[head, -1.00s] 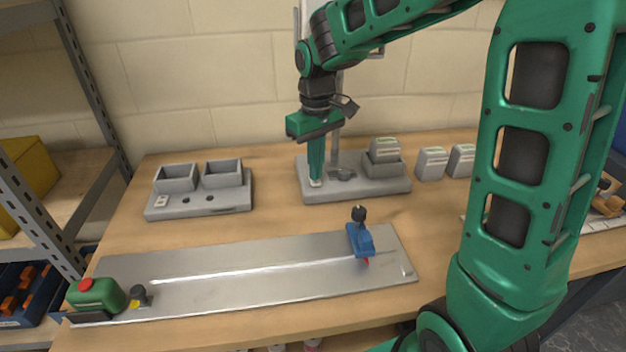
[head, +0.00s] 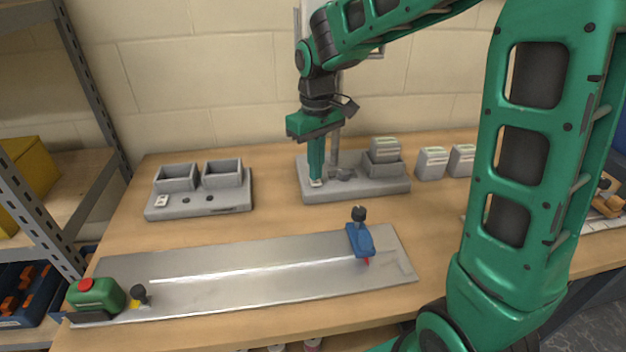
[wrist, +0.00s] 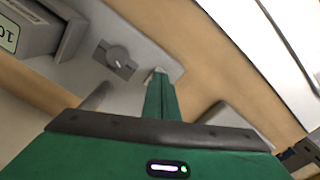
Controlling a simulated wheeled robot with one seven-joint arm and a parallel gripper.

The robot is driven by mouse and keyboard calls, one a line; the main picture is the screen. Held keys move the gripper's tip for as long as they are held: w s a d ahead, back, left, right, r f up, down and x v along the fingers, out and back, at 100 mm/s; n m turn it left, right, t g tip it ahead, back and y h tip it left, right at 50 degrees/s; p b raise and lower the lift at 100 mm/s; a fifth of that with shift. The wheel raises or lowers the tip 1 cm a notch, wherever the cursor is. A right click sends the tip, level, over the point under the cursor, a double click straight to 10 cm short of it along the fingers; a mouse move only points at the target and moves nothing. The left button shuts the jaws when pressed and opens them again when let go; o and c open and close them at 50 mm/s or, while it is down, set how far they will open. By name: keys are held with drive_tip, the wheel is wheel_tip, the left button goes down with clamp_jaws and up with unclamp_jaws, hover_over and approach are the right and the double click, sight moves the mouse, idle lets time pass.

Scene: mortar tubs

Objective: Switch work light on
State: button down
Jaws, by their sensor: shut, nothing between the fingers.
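The work light's grey base (head: 390,187) stands at the back middle of the bench, with a grey post (head: 337,145) rising from it; the lamp head is not clearly in view. A grey pack with a green label (head: 385,149) sits in the holder on the base. My gripper (head: 316,183) is shut and empty, pointing down with its tips at a small pale switch patch at the base's left front. In the wrist view, the shut fingertips (wrist: 158,72) are at the base surface, beside a round dark knob (wrist: 118,57). The fingertips largely hide the switch.
A grey two-bay unit (head: 200,203) stands to the left. Two more packs (head: 432,162) stand right of the base. In front lies a metal plate (head: 240,275) with a blue slider (head: 360,240) and a green box with a red button (head: 95,294).

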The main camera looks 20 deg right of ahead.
drive_tip(key=shift+f, duration=0.7)
idle(0.5)
drive_tip(key=shift+r, duration=0.1)
wheel_tip(320, 180, up, 7)
idle(0.9)
idle(0.3)
drive_tip(key=s+d+m, duration=0.5)
drive_tip(key=s+d, duration=0.7)
drive_tip(key=s+d+f+m, duration=0.1)
drive_tip(key=s, duration=0.4)
drive_tip(key=s+d+f+m, duration=0.2)
drive_tip(key=s, duration=0.4)
drive_tip(key=s+d+f+m, duration=0.2)
drive_tip(key=s, duration=0.3)
drive_tip(key=shift+s+f, duration=0.15)
drive_tip(key=shift+s, duration=0.05)
